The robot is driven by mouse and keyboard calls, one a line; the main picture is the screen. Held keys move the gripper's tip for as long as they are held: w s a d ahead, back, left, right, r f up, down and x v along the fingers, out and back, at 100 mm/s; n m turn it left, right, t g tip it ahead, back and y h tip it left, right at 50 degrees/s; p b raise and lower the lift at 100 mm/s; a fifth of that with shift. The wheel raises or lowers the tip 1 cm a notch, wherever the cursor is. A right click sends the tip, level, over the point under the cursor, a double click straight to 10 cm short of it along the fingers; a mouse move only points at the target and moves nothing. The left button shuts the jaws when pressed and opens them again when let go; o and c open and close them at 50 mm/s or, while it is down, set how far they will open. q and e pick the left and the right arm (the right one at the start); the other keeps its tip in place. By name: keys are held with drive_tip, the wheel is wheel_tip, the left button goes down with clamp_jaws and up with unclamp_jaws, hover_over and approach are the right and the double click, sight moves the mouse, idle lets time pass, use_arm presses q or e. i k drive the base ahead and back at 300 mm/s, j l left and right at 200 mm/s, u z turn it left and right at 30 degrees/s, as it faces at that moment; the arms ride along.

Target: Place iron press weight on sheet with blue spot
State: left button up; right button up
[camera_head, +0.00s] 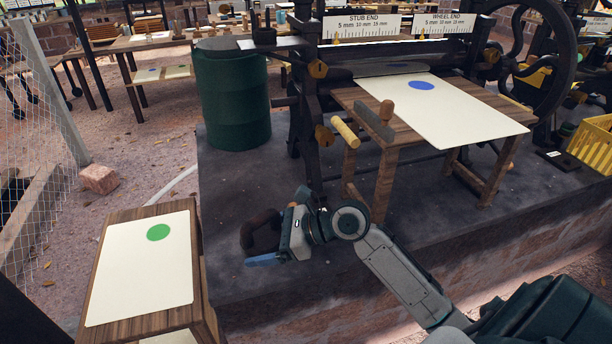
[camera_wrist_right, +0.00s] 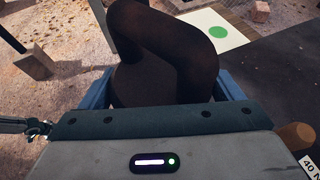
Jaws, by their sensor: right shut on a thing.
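The dark iron press weight (camera_head: 262,232) is in my right gripper (camera_head: 272,250), low in front of the roller machine; its looped handle fills the upper middle of the right wrist view (camera_wrist_right: 165,45). The blue fingers stand either side of the weight, and the gripper is shut on it. The pale sheet with the blue spot (camera_head: 470,118) lies on the wooden table under the rollers, up and right of the weight. The blue spot (camera_head: 421,86) is near the sheet's far end and is uncovered.
A pale sheet with a green spot (camera_head: 145,281) lies on a small wooden stand (camera_head: 205,322) at the left. A green barrel (camera_head: 232,105) stands behind the weight. A wooden-handled tool (camera_head: 376,121) sits at the table's left edge. A yellow crate (camera_head: 594,142) is far right.

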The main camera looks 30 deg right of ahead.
sight(432, 98)
drive_tip(key=k+l, duration=0.15)
drive_tip(key=l, duration=0.25)
drive_tip(key=k+l, duration=0.15)
drive_tip(key=l, duration=0.25)
drive_tip(key=k+l, duration=0.15)
drive_tip(key=l, duration=0.25)
drive_tip(key=k+l, duration=0.15)
drive_tip(key=l, duration=0.25)
drive_tip(key=k+l+z, duration=0.1)
drive_tip(key=l, duration=0.3)
drive_tip(key=k, duration=0.05)
